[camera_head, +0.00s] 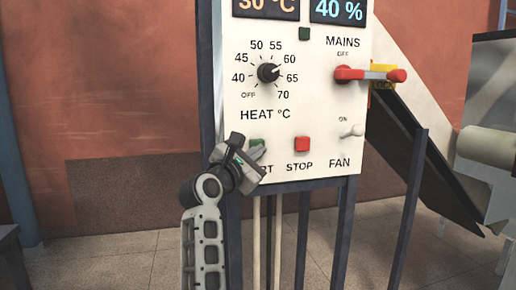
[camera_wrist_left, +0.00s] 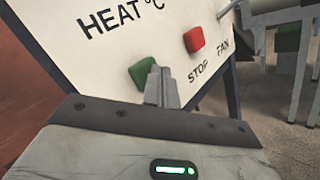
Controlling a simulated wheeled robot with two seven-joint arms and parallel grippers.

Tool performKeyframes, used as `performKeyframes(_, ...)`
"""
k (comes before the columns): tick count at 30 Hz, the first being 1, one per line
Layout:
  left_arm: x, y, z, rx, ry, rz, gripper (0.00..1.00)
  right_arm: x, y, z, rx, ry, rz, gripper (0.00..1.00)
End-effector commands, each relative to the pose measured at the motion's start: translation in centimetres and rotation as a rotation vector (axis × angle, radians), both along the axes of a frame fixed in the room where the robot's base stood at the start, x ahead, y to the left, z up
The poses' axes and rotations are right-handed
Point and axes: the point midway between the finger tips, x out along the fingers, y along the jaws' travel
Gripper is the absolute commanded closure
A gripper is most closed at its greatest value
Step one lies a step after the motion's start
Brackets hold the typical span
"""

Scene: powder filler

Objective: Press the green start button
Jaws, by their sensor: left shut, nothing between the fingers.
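The green start button (camera_head: 257,143) is low on the left of the white control panel (camera_head: 322,110), above the START label, which my gripper partly covers. My left gripper (camera_head: 257,153) is shut and empty, with its fingertips right at the lower part of the button. In the left wrist view the closed fingers (camera_wrist_left: 158,84) overlap the right edge of the green button (camera_wrist_left: 142,72). I cannot tell whether they touch it. My right gripper is not in view.
The red stop button (camera_head: 302,144) is just right of the green one. The heat knob (camera_head: 268,72) is above, and the red mains handle (camera_head: 370,75) and fan switch (camera_head: 352,131) are to the right. A dark chute (camera_head: 425,150) slopes down at right.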

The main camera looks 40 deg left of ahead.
Motion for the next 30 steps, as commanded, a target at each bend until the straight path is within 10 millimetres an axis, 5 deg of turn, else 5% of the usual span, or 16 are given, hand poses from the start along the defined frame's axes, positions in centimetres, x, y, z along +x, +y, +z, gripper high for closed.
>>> performKeyframes(30, 0.47, 0.59, 0.07, 0.001, -0.001, 0.001, 1.00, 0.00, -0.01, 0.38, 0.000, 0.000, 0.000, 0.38)
